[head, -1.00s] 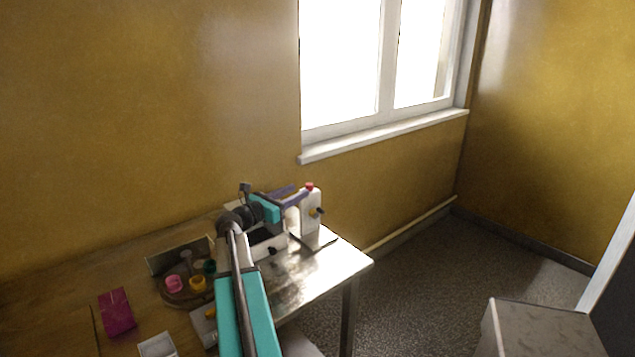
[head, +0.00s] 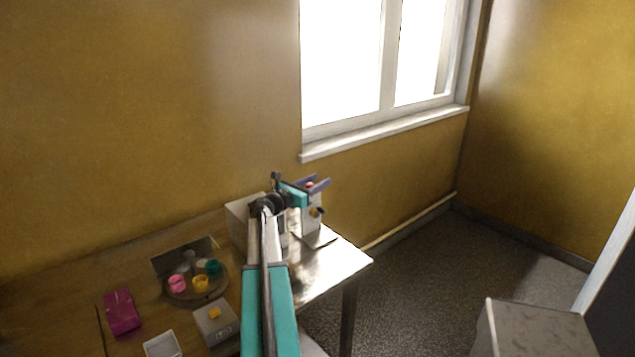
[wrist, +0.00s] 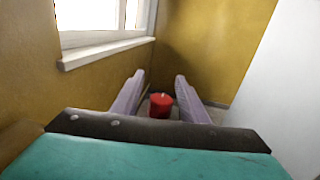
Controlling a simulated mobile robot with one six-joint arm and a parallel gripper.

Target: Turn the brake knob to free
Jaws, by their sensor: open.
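A red round knob (wrist: 160,106) with a small pale mark on its top shows in the wrist view, between and beyond my fingers. In the head view the red knob (head: 310,185) is partly hidden by my fingers, at the top of a white post (head: 309,222). A dark knob with a yellow part (head: 316,212) sits on the post's side. My gripper (wrist: 160,77) has two purple fingers, apart and empty. In the head view my gripper (head: 320,181) is at the height of the post's top. I cannot tell whether it touches the knob.
The post stands near the right end of a metal-topped table (head: 345,262). A white box (head: 238,222) stands behind my arm. A round tray (head: 180,297) with coloured cups, a magenta block (head: 122,311) and a grey box with a yellow button (head: 218,325) lie left.

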